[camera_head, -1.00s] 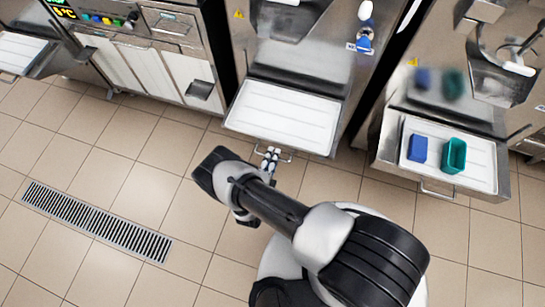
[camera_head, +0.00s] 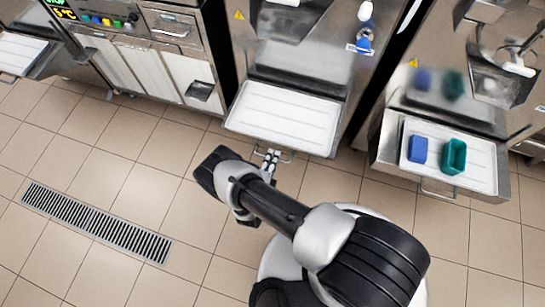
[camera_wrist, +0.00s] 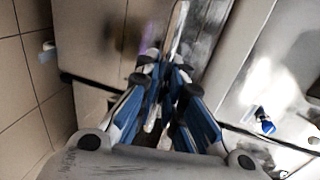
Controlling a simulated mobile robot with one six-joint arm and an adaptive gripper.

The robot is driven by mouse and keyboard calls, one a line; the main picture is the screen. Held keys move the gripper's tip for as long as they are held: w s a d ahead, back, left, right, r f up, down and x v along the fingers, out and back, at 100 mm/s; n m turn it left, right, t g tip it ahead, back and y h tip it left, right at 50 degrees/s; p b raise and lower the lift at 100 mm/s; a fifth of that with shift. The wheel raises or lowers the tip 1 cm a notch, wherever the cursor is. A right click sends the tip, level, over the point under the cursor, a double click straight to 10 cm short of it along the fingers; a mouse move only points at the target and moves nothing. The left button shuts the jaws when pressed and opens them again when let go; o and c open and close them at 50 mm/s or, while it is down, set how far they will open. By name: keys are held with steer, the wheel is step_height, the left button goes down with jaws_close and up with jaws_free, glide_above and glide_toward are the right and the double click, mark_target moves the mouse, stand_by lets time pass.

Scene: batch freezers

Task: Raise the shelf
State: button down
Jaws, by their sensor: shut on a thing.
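The shelf (camera_head: 284,141) is a metal tray with a white ribbed mat, sticking out from the middle freezer in the head view. It looks roughly level. A thin wire handle (camera_head: 287,158) runs along its front edge. My gripper (camera_head: 271,158) is at this handle, left of its middle, and is shut on it. In the wrist view the blue fingers of my gripper (camera_wrist: 168,68) point away from the camera and are close together. The handle between the fingertips is hard to make out there.
The right freezer has a similar shelf (camera_head: 408,170) with a blue box (camera_head: 418,149) and a green container (camera_head: 454,156) on it. A cabinet with white panels (camera_head: 150,72) stands left. Open tiled floor with a drain grate (camera_head: 95,222) lies at the lower left.

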stand_by(0.3)
step_height(320, 180, up, 12)
steer(key=p, duration=0.6)
steer(key=shift+r+p, duration=0.25)
steer(key=shift+p, duration=0.15)
steer(key=c, duration=1.7)
jaws_free()
steer(key=v, duration=1.2)
